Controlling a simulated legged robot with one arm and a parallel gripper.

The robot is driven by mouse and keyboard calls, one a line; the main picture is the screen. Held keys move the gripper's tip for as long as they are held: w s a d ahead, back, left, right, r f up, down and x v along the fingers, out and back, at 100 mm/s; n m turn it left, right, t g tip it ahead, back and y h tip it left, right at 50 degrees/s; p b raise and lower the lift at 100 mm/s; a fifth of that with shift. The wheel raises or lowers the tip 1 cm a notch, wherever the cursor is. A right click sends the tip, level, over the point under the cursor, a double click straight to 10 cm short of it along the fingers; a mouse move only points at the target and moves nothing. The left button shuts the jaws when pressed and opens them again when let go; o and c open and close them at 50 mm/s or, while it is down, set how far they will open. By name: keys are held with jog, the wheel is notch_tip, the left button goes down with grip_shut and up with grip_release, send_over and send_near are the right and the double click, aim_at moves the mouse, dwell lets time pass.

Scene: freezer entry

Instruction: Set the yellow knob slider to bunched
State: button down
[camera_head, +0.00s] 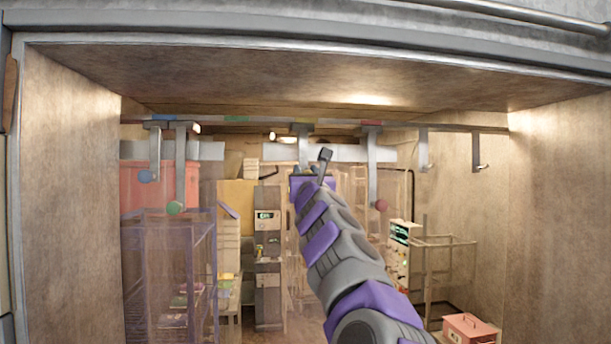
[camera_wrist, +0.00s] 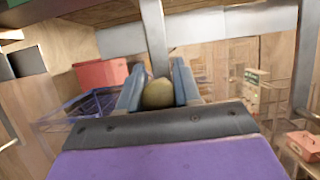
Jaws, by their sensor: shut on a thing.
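The yellow knob (camera_wrist: 158,94) sits between the two fingers of my gripper (camera_wrist: 158,84) in the wrist view, at the lower end of a grey stem (camera_wrist: 153,40). In the head view my gripper (camera_head: 305,171) is at the lower end of this stem (camera_head: 303,148), near the middle of the overhead rail (camera_head: 270,125); the knob itself is hidden there. A yellow mark (camera_head: 302,119) is on the rail above the stem. My gripper is shut on the knob.
Other hanging stems carry a blue knob (camera_head: 145,176) and a green knob (camera_head: 175,208) at left, and a red knob (camera_head: 381,206) at right. Grey horizontal bands (camera_head: 212,151) hang behind. Wooden walls (camera_head: 70,190) flank the opening. A red box (camera_head: 470,329) is low right.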

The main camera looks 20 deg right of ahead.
jog(key=w+a, duration=0.2)
jog(key=a, duration=0.5)
jog(key=w+a, duration=0.2)
jog(key=a, duration=0.6)
jog(key=w+a, duration=0.2)
jog(key=a, duration=0.6)
jog(key=shift+w+r, duration=0.15)
jog(key=shift+r, duration=0.1)
jog(key=c, duration=1.1)
grip_release()
jog(key=shift+w, duration=0.1)
jog(key=o, duration=0.3)
jog(key=shift+a, duration=0.25)
jog(key=shift+a+f, duration=0.15)
jog(key=shift+a, duration=0.05)
jog(key=shift+d, duration=0.3)
jog(key=b+v, duration=1.1)
jog(key=v, duration=0.6)
jog(key=shift+a+f+b, duration=0.2)
jog(key=shift+a+b, duration=0.05)
jog(key=shift+b, duration=0.15)
